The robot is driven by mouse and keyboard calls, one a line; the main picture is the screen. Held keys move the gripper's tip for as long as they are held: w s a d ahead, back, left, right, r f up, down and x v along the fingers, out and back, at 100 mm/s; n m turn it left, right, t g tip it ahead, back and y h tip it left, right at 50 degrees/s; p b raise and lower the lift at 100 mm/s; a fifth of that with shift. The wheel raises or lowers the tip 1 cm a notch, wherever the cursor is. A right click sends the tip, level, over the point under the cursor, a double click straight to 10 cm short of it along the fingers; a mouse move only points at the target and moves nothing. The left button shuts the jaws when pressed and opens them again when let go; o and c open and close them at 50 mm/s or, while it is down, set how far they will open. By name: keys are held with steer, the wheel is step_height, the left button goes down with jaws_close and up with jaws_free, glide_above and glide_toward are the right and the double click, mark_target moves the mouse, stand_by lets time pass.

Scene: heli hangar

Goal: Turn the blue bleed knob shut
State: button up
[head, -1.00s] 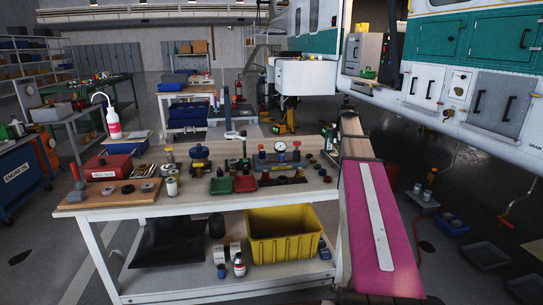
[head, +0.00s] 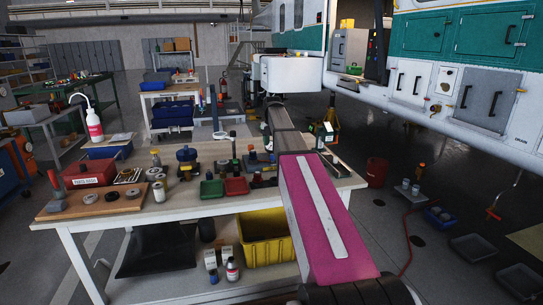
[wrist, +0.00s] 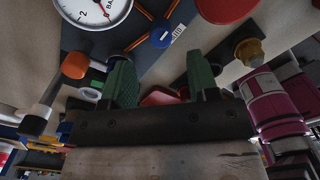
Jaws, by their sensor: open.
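In the wrist view a blue knob (wrist: 162,36) with a small white label beside it sits on a dark plate, beyond and between my fingertips. My gripper (wrist: 160,78) has two green fingers spread apart, with nothing held between them. A white dial gauge (wrist: 92,8) is at the upper left of the knob, and an orange knob (wrist: 75,66) at its lower left. A red round knob (wrist: 226,8) is at its upper right. In the head view my arm covers much of the bench's right part, and my gripper cannot be made out.
The workbench (head: 130,215) holds a green tray (head: 212,189), a red tray (head: 236,187) and a blue-topped valve (head: 187,157). A yellow crate (head: 262,240) is on the lower shelf.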

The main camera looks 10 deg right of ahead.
mark_target(273, 157)
steer(key=shift+f, duration=3.1)
steer(key=c, duration=0.9)
